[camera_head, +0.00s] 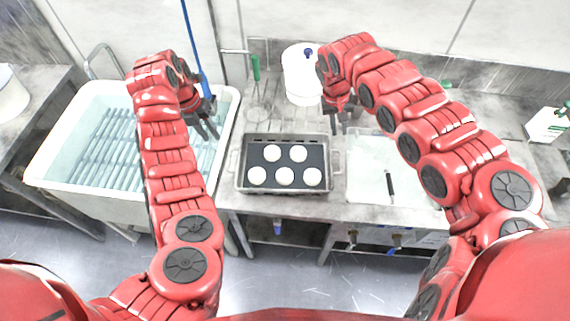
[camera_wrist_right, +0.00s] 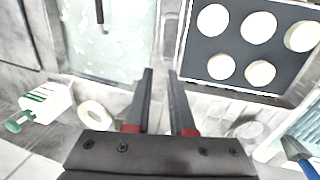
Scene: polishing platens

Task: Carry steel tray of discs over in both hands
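The steel tray (camera_head: 285,189) sits on the grey bench in the head view, with a dark lining and several white discs (camera_head: 285,175) on it. It has a handle at each short side. My left gripper (camera_head: 211,130) is above the right edge of the white sink, up and left of the tray, and looks open. My right gripper (camera_head: 346,125) is above the bench, behind and right of the tray. In the right wrist view its two fingers (camera_wrist_right: 160,75) are apart with nothing between them, and the tray's rim (camera_wrist_right: 182,45) is close beside them.
A white sink (camera_head: 70,180) with a ribbed bottom and water stands left. A pale glass plate (camera_head: 375,170) with a black-handled tool (camera_head: 390,185) lies right of the tray. A white container (camera_head: 301,75) and green-handled tool (camera_head: 256,70) are behind. A roll (camera_wrist_right: 96,114) shows in the wrist view.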

